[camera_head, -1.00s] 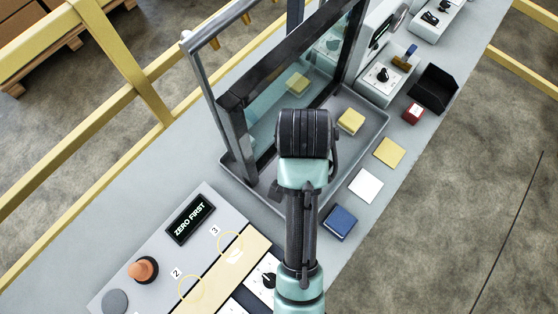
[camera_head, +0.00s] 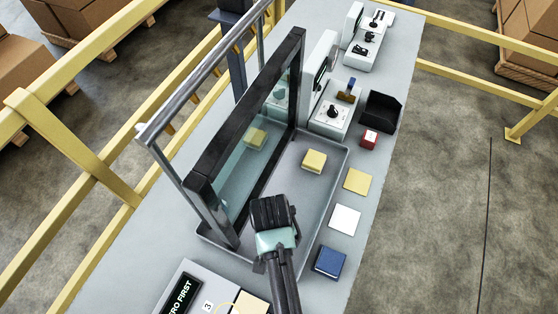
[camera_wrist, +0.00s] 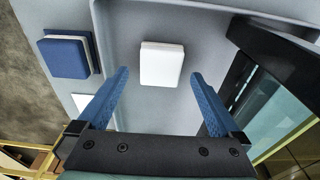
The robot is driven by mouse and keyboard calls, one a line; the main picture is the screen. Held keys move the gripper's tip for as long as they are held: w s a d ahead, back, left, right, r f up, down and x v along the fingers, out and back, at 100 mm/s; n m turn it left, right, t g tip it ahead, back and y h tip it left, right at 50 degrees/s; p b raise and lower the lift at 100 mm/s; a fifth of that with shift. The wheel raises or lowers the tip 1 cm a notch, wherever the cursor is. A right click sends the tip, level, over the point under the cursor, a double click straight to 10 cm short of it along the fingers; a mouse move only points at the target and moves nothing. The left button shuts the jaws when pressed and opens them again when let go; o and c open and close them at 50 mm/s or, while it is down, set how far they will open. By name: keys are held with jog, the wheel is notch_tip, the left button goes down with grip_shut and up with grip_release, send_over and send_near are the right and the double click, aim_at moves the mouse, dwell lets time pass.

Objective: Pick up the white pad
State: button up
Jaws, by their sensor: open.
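The white pad (camera_wrist: 162,64) lies flat in the grey tray (camera_wrist: 118,22), ahead of my gripper in the wrist view. In the head view my own arm hides it. My gripper (camera_wrist: 160,75) is open, its two blue fingers apart with nothing between them. The pad shows beyond the gap between the fingertips, not touched by them. In the head view my gripper (camera_head: 272,214) is over the near end of the tray (camera_head: 326,190), with its fingers hidden.
A framed glass panel (camera_head: 255,135) stands along the tray's left side. A yellow pad (camera_head: 314,161) lies farther up the tray. Right of the tray are a yellow square (camera_head: 357,181), a white square (camera_head: 344,219) and a blue pad (camera_head: 329,260). A black bin (camera_head: 380,112) stands beyond.

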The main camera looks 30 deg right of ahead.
jog(key=shift+w+d+f, duration=0.1)
jog(key=shift+w+f, duration=0.1)
jog(key=shift+f, duration=1.1)
jog(key=shift+c, duration=0.3)
jog(key=c, duration=1.3)
jog(key=shift+o, duration=0.2)
jog(key=shift+r, duration=0.1)
